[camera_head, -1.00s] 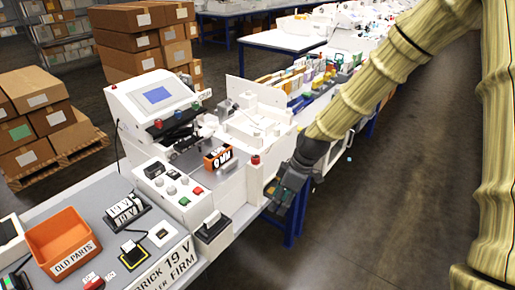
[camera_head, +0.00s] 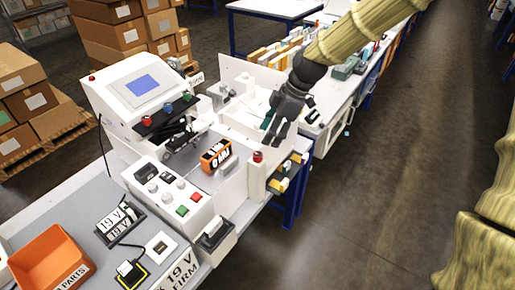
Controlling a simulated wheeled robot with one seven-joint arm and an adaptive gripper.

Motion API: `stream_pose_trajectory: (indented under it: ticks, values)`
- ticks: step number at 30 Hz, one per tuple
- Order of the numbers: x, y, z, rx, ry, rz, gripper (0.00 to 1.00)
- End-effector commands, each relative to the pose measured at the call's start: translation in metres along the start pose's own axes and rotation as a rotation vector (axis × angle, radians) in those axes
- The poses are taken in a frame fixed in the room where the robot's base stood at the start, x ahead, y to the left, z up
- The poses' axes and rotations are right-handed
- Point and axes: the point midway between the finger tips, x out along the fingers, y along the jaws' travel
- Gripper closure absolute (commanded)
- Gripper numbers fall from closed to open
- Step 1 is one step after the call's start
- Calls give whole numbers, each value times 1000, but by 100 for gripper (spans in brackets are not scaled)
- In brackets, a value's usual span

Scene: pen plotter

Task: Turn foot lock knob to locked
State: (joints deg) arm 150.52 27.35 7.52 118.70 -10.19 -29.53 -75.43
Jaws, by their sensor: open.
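The white pen plotter (camera_head: 128,100) stands on the workbench with a tilted screen. Small yellow-and-dark fittings (camera_head: 279,185) show low on its right side; I cannot tell whether one is the foot lock knob or how it is turned. A red knob or button (camera_head: 258,156) sits on a white post at the right front corner. My dark gripper (camera_head: 272,138) is open and points down, just behind and right of that red knob in the picture. It hides part of the plotter's right rear, and no contact can be made out.
A control box (camera_head: 172,195) with red and green buttons stands in front of the plotter. An orange bin (camera_head: 50,262) is at lower left. The bench continues behind, crowded with items. The floor (camera_head: 380,200) at right is clear.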

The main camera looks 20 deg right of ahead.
Motion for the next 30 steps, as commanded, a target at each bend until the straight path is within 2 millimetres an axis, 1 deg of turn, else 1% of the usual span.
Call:
stream_pose_trajectory:
  ticks: [6,18,24,30]
  values:
    - [28,5,-1,1,-3,-8,51]
    - [71,5,-2,0,-2,-8,51]
    - [87,5,-2,-1,-2,-8,51]
    - [93,5,-2,-1,-2,-6,51]
